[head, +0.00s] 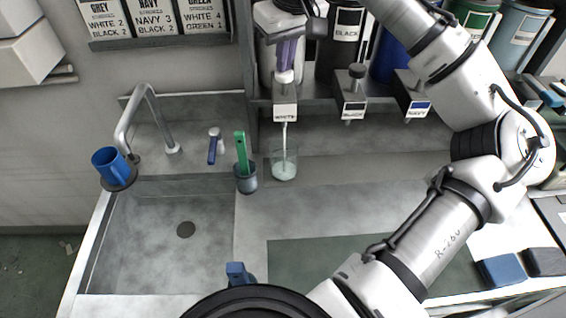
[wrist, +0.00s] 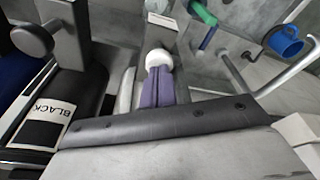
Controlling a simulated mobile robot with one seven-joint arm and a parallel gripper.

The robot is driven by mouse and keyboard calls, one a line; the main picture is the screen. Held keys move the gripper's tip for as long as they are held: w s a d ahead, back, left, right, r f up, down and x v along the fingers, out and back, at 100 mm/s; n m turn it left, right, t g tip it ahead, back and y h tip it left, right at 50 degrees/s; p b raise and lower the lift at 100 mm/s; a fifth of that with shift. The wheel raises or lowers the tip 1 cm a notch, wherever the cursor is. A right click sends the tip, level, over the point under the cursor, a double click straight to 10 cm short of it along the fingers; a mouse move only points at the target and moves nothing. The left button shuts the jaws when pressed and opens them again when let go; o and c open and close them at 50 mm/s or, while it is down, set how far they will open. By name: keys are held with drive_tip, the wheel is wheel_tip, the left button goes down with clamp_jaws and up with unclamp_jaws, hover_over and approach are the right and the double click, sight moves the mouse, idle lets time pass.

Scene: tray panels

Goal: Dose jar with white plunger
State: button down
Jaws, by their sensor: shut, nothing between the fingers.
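My gripper (head: 287,62) is shut, its purple fingers pointing down with their tips against the white plunger (head: 285,77). In the wrist view the shut fingers (wrist: 158,82) meet the round white plunger knob (wrist: 159,58). The plunger sits low, close above the dispenser block labelled WHITE (head: 285,113). A thin white stream (head: 285,136) runs from under this block into the clear jar (head: 284,172). The jar stands upright on the counter below the spout, with white liquid in its lower part.
Dispensers labelled BLACK (head: 352,105) and NAVY (head: 417,107) are to the right, with the black one's knob (head: 357,70) raised. A grey cup (head: 246,183) with a green-handled tool (head: 241,150) stands left of the jar. A sink (head: 150,245), tap (head: 146,95) and blue mug (head: 108,162) lie further left.

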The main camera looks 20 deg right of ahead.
drive_tip(key=shift+b+x, duration=0.45)
drive_tip(key=shift+x, duration=0.6)
drive_tip(key=shift+s, duration=0.25)
drive_tip(key=shift+w+p+v, duration=0.2)
drive_tip(key=shift+p+v, duration=0.75)
drive_tip(key=shift+v, duration=0.05)
drive_tip(key=shift+w+p+v, duration=0.2)
drive_tip(key=shift+p+v, duration=0.7)
drive_tip(key=shift+v, duration=0.1)
